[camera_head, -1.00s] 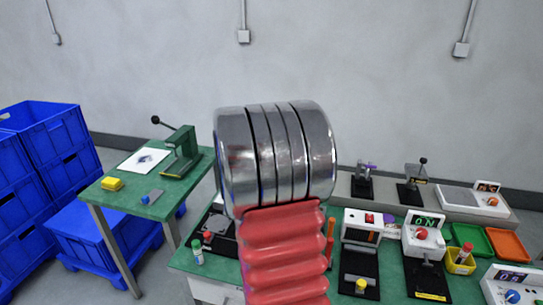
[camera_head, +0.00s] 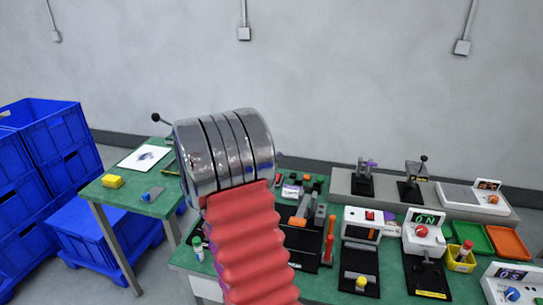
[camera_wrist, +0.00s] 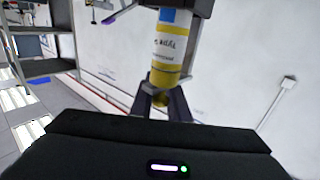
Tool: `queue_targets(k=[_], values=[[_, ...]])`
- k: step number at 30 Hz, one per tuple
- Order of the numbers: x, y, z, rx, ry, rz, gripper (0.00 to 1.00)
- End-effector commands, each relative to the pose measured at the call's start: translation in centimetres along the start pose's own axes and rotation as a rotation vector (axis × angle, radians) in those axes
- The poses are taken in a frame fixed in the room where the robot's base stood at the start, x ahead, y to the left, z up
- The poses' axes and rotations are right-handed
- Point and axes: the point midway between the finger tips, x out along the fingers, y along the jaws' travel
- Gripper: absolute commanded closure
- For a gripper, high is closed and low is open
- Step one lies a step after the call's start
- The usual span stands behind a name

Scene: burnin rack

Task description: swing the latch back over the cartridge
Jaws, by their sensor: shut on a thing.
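In the wrist view my gripper (camera_wrist: 163,90) has its dark fingers closed around the lower end of a yellow cylinder (camera_wrist: 166,60), which looks like the cartridge. It has a white label with dark writing and a blue band at its top. A dark part crosses its upper end; I cannot tell what that is. In the head view my gripper and the cylinder do not show, and my arm covers part of the bench. I cannot pick out the latch for certain. A black-based device (camera_head: 303,235) with a grey lever and an orange part stands just right of my arm.
The green bench (camera_head: 325,285) holds several devices, a yellow cup (camera_head: 461,261), a green tray (camera_head: 474,238) and an orange tray (camera_head: 507,243). A raised grey shelf (camera_head: 340,186) runs behind. A separate green table (camera_head: 130,195) and blue crates (camera_head: 45,140) are at left.

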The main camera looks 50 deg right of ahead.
Motion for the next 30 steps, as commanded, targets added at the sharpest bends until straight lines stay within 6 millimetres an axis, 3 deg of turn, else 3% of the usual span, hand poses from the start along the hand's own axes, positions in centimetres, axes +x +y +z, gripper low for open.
queue_targets(k=[12, 27, 28, 30], values=[[-0.63, 0.04, 0.03, 0.001, 0.000, 0.193, 1.00], [-0.74, -0.05, -0.06, 0.002, 0.001, 0.213, 1.00], [-0.74, -0.06, -0.07, 0.002, 0.001, 0.213, 0.84], [-0.72, -0.05, -0.08, 0.002, 0.001, 0.213, 0.79]])
